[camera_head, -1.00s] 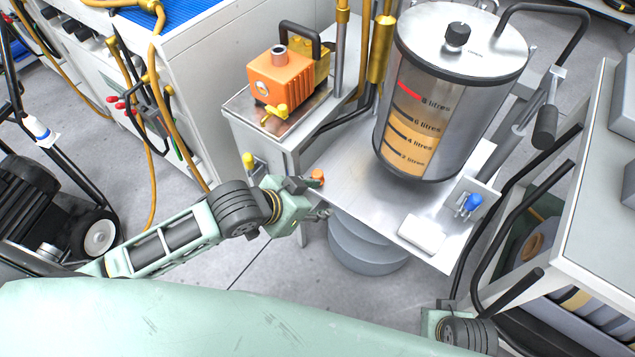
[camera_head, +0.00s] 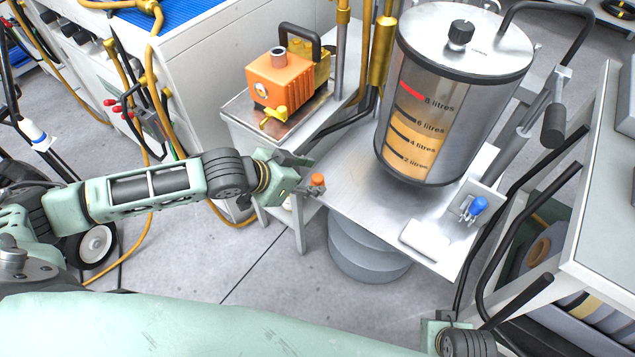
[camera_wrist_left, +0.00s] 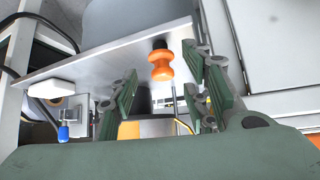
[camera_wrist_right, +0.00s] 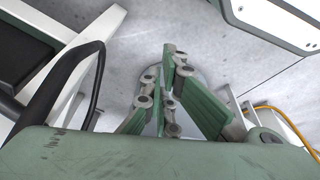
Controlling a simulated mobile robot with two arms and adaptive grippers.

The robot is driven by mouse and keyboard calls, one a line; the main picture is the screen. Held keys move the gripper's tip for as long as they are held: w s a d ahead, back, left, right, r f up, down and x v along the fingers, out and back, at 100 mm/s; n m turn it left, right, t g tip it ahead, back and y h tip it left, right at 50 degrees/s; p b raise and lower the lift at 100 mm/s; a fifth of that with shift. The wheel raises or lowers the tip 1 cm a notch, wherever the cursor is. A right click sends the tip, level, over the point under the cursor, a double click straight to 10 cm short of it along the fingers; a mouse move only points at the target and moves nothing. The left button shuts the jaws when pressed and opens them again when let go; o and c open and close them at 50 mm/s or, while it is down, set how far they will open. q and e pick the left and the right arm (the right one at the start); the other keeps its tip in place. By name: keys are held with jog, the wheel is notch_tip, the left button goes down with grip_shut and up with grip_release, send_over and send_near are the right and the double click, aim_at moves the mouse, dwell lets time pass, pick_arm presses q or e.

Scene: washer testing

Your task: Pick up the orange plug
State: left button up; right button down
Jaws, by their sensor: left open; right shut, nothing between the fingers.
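The orange plug (camera_head: 317,180) is at the left corner of the metal cart top (camera_head: 352,197), beside my left gripper (camera_head: 307,176). In the left wrist view the plug (camera_wrist_left: 160,65) shows its waisted orange body and a dark end against the plate. My left gripper (camera_wrist_left: 163,95) is open, with one finger to each side of the plug in that picture. Gaps show on both sides, and nothing is held. My right gripper (camera_wrist_right: 168,65) is shut and empty above the floor. Its fingers are not clearly seen in the head view.
A large clear-sided tank (camera_head: 455,90) stands on the cart, with a blue-topped fitting (camera_head: 474,207) and a white block (camera_head: 424,238) at right. An orange pump (camera_head: 280,78) sits behind. A white bench (camera_head: 600,215) stands at right. Open floor lies in front.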

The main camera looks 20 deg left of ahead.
pick_arm(q)
jog(key=shift+x, duration=1.3)
pick_arm(e)
notch_tip(320, 180, up, 2)
jog(key=shift+w+r, duration=0.1)
jog(key=shift+r, duration=0.15)
pick_arm(q)
jog(key=shift+c, duration=0.4)
jog(key=c, duration=0.8)
jog(key=shift+r, duration=0.15)
jog(key=shift+c, duration=0.3)
